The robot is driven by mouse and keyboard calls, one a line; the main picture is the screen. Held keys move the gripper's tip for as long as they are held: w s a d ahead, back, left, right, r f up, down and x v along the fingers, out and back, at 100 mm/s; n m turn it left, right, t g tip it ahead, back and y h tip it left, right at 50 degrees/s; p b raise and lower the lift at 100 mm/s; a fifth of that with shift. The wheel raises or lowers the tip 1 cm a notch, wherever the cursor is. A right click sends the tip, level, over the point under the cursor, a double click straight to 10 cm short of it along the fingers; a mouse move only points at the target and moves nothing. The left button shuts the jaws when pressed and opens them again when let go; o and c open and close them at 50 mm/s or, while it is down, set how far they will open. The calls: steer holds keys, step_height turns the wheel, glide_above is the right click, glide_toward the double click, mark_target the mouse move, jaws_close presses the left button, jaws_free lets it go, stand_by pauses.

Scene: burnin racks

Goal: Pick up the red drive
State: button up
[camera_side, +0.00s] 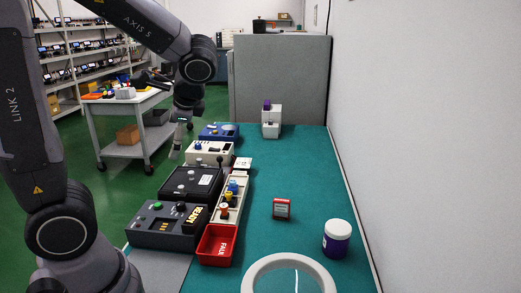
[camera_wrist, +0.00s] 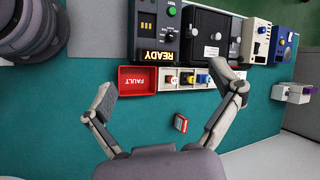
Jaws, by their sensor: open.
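The red drive (camera_side: 282,209) is a small block with a pale front label on the green mat, right of the red FAULT bin. In the wrist view the drive (camera_wrist: 181,124) appears low between my fingers, closer to the right one, with clear mat around it. My gripper (camera_wrist: 162,82) is open and empty, its two fingers spread wide. In the side view my gripper (camera_side: 178,142) hangs at the far left edge of the bench, well away from the drive; its fingertips are small and hard to make out there.
The red FAULT bin (camera_side: 217,245) and a cream tray (camera_side: 231,199) of coloured pegs border the mat's left side, beside the black READY box (camera_side: 168,225).

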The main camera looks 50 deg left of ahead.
steer(key=w+a+f+m+t+y, duration=0.1)
steer(key=w+f+m+t+y, duration=0.1)
steer(key=w+f+m+y, duration=0.55)
steer(key=w+a+f+m+t+y, duration=0.15)
steer(key=w+f+m, duration=0.35)
steer(key=w, duration=0.6)
steer(key=m+t+h, duration=0.4)
steer(key=m+t, duration=0.7)
steer(key=t, duration=0.1)
glide_toward(281, 207)
steer(key=shift+s+d+r+g, duration=0.15)
steer(key=shift+s+d+r, duration=0.2)
steer(key=shift+s, duration=0.15)
steer(key=shift+s+d+r+g, duration=0.1)
steer(key=shift+s+d+r, duration=0.2)
steer(key=shift+s, duration=0.25)
steer(key=shift+w+f+m+h, duration=0.1)
steer(key=shift+f+m+h, duration=0.2)
steer(key=shift+h, duration=0.1)
steer(key=x, duration=1.3)
steer(key=shift+w+a+r, duration=0.1)
steer(key=shift+w+a, duration=0.05)
steer(key=shift+w, duration=0.05)
steer(key=c, duration=1.3)
